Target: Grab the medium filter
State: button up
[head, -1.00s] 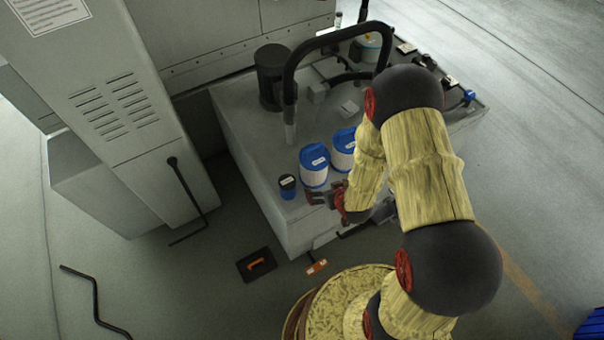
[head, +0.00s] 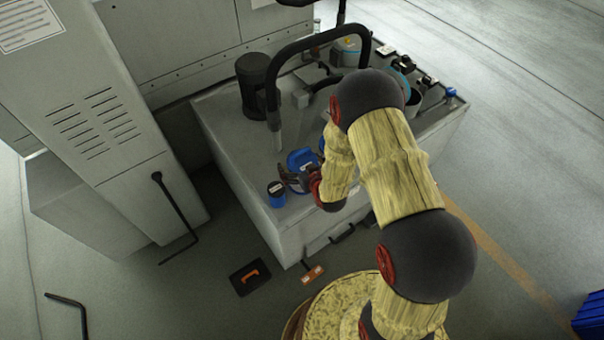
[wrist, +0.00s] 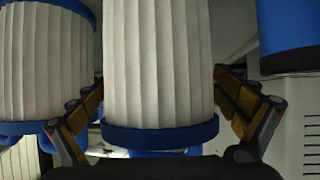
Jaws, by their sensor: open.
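A white pleated filter with blue caps (head: 301,158) stands on the grey machine top. It is the middle of three canisters in a row. My gripper (head: 294,180) is open at its near side; in the wrist view its fingers (wrist: 158,92) lie on either side of this filter (wrist: 157,60), with gaps visible. A similar pleated filter (wrist: 45,65) is at the left of the wrist view; in the head view my arm mostly hides it. A smaller blue canister (head: 276,192) stands on the other side, at the wrist view's right (wrist: 288,30). I cannot tell the pleated filters' sizes apart surely.
A black hose (head: 273,100) arches over the machine top (head: 235,130), coming down close behind the filters. A black cylinder (head: 253,85) stands at the back left. Tools and containers crowd the right end. A black tray (head: 250,277) lies on the floor.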

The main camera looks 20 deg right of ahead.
jog(key=shift+x, duration=0.85)
jog(key=shift+c, duration=0.5)
jog(key=shift+s, duration=0.1)
jog(key=c, duration=1.9)
